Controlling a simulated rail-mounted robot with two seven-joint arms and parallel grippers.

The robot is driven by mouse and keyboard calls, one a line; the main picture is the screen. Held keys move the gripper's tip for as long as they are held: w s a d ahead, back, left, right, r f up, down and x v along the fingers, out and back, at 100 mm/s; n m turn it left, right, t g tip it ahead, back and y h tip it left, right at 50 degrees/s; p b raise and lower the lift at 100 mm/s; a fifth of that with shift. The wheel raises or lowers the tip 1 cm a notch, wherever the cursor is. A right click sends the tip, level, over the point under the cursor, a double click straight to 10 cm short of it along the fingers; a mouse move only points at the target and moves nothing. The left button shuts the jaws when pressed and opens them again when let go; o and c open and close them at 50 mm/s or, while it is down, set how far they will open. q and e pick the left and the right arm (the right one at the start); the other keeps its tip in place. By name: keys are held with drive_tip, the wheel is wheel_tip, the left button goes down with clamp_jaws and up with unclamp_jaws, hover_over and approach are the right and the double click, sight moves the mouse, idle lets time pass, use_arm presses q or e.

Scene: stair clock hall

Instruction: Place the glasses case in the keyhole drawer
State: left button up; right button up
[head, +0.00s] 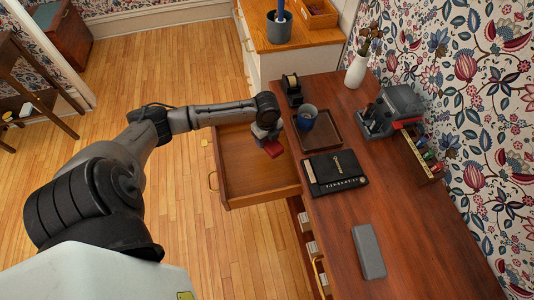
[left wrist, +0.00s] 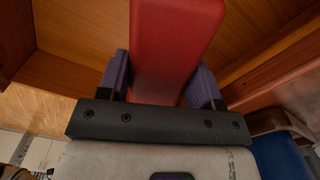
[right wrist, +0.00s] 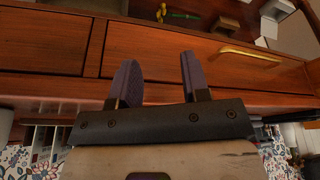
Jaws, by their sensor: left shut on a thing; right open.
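A red oblong case (head: 273,149), apparently the glasses case, is in my left gripper (head: 268,138), over the open wooden drawer (head: 248,172). In the left wrist view the red case (left wrist: 172,45) sits between the two purple finger pads, and the drawer's wooden walls are around and behind it. The drawer is pulled out to the left of the desk; its floor looks bare. No keyhole can be made out. My right gripper (right wrist: 155,82) shows only in the right wrist view, open and empty, facing wooden drawer fronts with a brass handle (right wrist: 250,53).
On the desk (head: 425,255) lie a grey oblong case (head: 368,251) and a black book (head: 334,173) with a brass key-like thing on it. A tray (head: 322,137) holds a blue cup (head: 306,117). A tape dispenser (head: 292,90) and vase (head: 357,70) stand behind.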

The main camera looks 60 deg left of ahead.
use_arm(q)
drive_tip(key=b, duration=0.1)
hover_over(267, 156)
wheel_tip(267, 156, down, 5)
drive_tip(key=shift+f, duration=0.1)
wheel_tip(267, 156, down, 4)
drive_tip(key=shift+f+b, duration=0.1)
drive_tip(key=shift+b, duration=0.7)
drive_tip(key=shift+a, duration=0.1)
drive_tip(key=o, duration=1)
drive_tip(key=shift+f, duration=0.1)
drive_tip(key=shift+c, duration=0.2)
drive_tip(key=shift+r, duration=0.45)
wheel_tip(267, 156, up, 12)
drive_tip(key=p, duration=0.3)
drive_tip(key=shift+f+p, duration=0.25)
drive_tip(key=shift+p, duration=0.15)
